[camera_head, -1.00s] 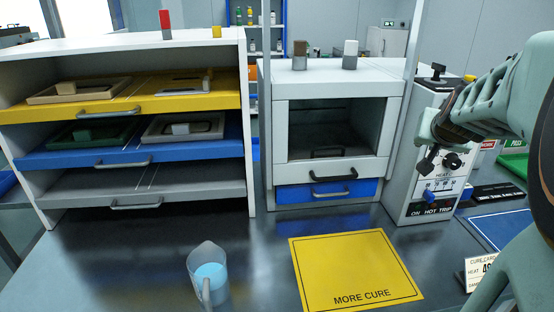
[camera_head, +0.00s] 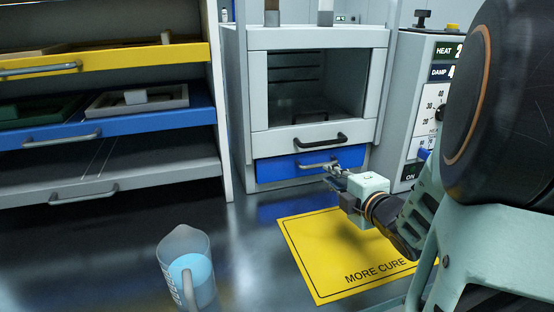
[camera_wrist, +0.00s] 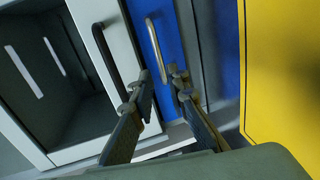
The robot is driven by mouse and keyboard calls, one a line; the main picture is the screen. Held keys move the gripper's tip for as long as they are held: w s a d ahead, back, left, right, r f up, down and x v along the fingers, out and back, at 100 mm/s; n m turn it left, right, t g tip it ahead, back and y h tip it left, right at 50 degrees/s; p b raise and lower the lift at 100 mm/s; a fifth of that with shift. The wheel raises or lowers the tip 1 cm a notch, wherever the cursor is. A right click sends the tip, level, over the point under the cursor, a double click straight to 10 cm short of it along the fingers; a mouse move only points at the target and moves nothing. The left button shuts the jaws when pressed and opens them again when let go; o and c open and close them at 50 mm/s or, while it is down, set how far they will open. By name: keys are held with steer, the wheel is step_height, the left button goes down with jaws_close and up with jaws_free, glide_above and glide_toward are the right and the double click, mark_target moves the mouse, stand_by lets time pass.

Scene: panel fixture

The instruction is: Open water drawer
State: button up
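The blue drawer (camera_head: 285,170) sits shut at the bottom of the white cabinet, with a grey bar handle (camera_head: 314,166). The drawer also shows in the wrist view (camera_wrist: 178,30), with its handle (camera_wrist: 153,45) upright in that picture. My gripper (camera_head: 337,175) is at the right end of this handle. In the wrist view my gripper (camera_wrist: 162,82) has its two fingers apart, with the handle's lower end in or near the gap between the tips. I cannot tell whether either finger touches it.
Above the drawer is the cabinet's windowed door with a black handle (camera_head: 320,142). A jug of blue liquid (camera_head: 187,268) stands on the bench at front. A yellow "MORE CURE" mat (camera_head: 325,255) lies below my gripper. A tray shelf (camera_head: 224,120) stands left, a control box (camera_head: 412,110) right.

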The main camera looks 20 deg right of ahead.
mark_target(318, 166)
steer(key=b+x, duration=0.1)
steer(key=x, duration=0.8)
steer(key=shift+c, duration=0.6)
jaws_close()
steer(key=shift+d, duration=0.1)
